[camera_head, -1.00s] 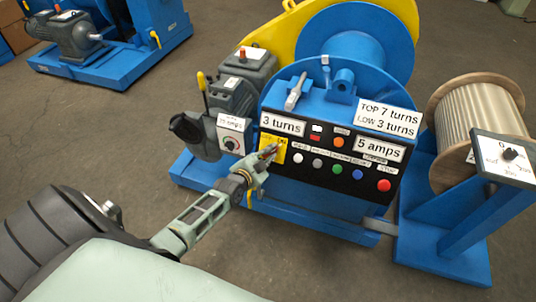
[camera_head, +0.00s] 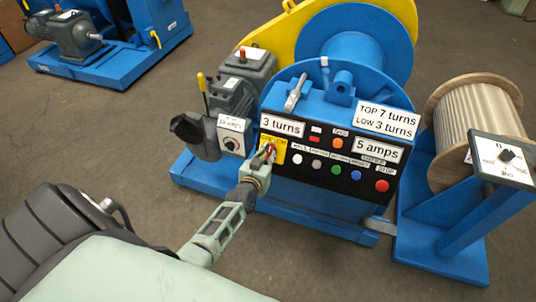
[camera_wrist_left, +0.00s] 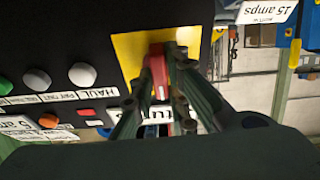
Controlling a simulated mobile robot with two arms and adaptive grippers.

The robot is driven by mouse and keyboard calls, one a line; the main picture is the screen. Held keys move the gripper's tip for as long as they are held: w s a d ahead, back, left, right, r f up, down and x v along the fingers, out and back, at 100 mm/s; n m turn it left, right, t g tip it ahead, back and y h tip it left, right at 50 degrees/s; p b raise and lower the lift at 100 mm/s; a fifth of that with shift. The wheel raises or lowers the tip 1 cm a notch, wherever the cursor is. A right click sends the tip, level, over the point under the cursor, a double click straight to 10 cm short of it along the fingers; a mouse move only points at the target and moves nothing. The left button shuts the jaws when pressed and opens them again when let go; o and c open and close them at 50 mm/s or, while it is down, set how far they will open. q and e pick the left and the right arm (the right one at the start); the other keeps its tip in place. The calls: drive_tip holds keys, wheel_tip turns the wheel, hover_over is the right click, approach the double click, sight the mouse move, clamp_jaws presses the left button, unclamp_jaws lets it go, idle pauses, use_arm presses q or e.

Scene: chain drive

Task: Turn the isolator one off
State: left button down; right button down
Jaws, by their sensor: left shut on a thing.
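The isolator is a red handle (camera_wrist_left: 158,78) on a yellow plate (camera_head: 275,148) at the left end of the winch's black control panel. The plate also shows in the left wrist view (camera_wrist_left: 131,50). My left gripper (camera_head: 267,154) is at this plate and covers most of the handle in the head view. In the left wrist view my left gripper (camera_wrist_left: 166,72) is shut on the red handle, with fingers on both sides of it. The handle's exact angle against the plate's lettering is hard to tell. My right gripper is in neither view.
Coloured buttons, with a red one (camera_head: 382,185) at the right end, line the panel (camera_head: 325,165). A dial box (camera_head: 233,143) marked in amps stands just left of the plate. A wooden reel (camera_head: 475,125) stands at the right. Floor in front is clear.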

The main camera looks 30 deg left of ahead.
use_arm(q)
drive_tip(key=n+y+p, duration=0.1)
drive_tip(key=n, duration=0.3)
drive_tip(key=n+g, duration=0.1)
drive_tip(key=n, duration=0.2)
drive_tip(key=shift+d+r+n+y+p, duration=0.1)
drive_tip(key=shift+n+y+p, duration=0.3)
drive_tip(key=shift+n, duration=0.9)
drive_tip(key=shift+n+p, duration=0.3)
drive_tip(key=c, duration=1.7)
unclamp_jaws()
